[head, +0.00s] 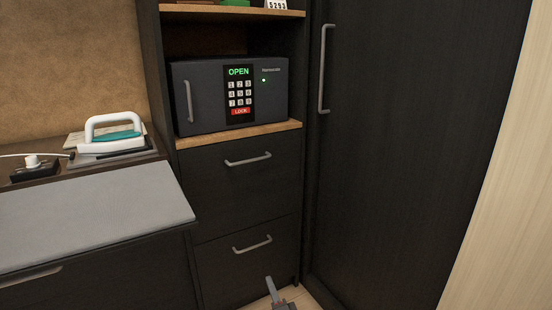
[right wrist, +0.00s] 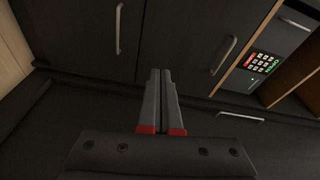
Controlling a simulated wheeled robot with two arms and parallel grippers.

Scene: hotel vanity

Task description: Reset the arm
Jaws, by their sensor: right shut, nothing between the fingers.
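My right gripper (head: 272,293) shows at the bottom edge of the head view, low in front of the lower drawer. In the right wrist view my right gripper (right wrist: 161,72) has its two grey fingers side by side with nothing between them, so it is shut and empty. It points toward the dark cabinet fronts and appears apart from them. Most of the right arm is out of the head view. My left gripper is not in view.
A dark safe (head: 208,98) with a green OPEN display stands on a wooden shelf (head: 240,134). Two drawers with handles (head: 248,160) lie below. A tall dark door (head: 400,150) is at the right. An iron (head: 112,136) rests on the left counter beside a grey board (head: 90,215).

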